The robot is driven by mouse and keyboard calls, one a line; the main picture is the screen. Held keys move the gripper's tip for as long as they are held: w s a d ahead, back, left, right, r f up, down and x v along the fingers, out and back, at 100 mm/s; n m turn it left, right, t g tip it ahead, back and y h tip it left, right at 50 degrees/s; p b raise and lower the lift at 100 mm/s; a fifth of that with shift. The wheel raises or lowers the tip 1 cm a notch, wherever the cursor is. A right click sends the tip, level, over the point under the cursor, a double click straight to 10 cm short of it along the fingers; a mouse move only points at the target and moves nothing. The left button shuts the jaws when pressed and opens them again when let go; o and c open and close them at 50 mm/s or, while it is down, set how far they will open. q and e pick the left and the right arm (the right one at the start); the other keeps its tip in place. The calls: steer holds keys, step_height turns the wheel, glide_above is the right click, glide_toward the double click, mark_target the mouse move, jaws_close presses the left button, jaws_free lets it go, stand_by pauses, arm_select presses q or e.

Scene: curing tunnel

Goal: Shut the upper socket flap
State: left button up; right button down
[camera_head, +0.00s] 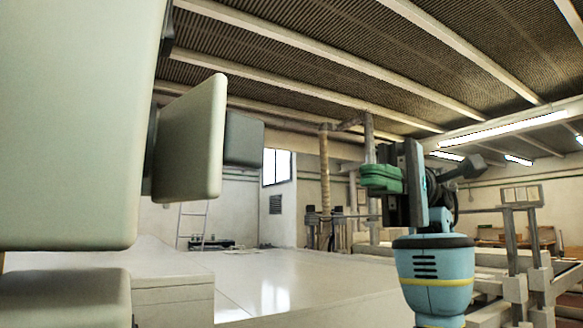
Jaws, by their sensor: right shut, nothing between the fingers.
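A pale, rounded panel (190,140) stands out at an angle in the left part of the head view, beside a much larger pale body that is cut off by the frame. It looks like a flap standing open, but I cannot tell for sure that it is the upper socket flap. Its left side, by a dark strip, is partly hidden. My right gripper (375,178), with green fingers, is shut and empty. It points left, well to the right of the panel and apart from it. My left gripper is not in view.
The large pale body (70,120) fills the left edge, with another pale block (65,298) below it. A dark grey box (244,140) shows behind the panel. A glossy white surface (270,285) lies below, clear in its middle. A metal frame (515,240) stands at right.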

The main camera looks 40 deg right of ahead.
steer(key=a, duration=0.1)
glide_toward(261, 145)
steer(key=a, duration=0.5)
steer(key=shift+a+r+p, duration=0.1)
steer(key=shift+a+p, duration=0.1)
steer(key=shift+p, duration=0.1)
steer(key=shift+a, duration=0.5)
